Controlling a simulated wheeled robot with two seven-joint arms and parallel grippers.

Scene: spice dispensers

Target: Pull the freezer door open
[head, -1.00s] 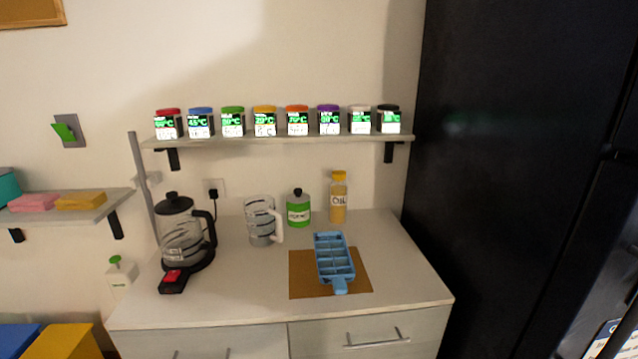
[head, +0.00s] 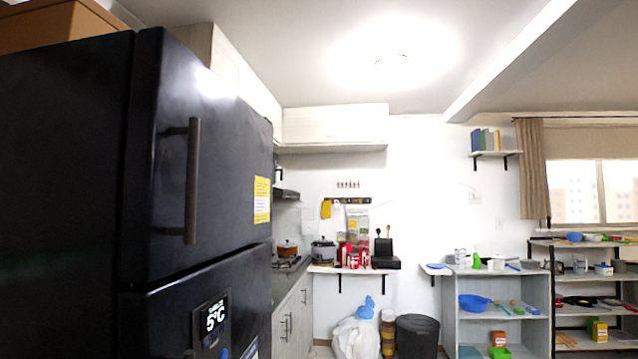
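The freezer door (head: 222,140) is the upper black door of the tall refrigerator at the left in the head view. It looks shut, with a thin seam between it and the lower door (head: 185,310). A vertical bar handle (head: 193,180) stands out near the left edge of the freezer door. A yellow note is stuck near its right edge. Neither of my grippers is in view.
A cardboard box (head: 65,25) sits on top of the refrigerator. Behind it runs a counter with a stove and a pot (head: 287,249). A white bag (head: 354,340) and black bin (head: 416,335) stand on the floor at the back. Shelving (head: 500,300) is at the right.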

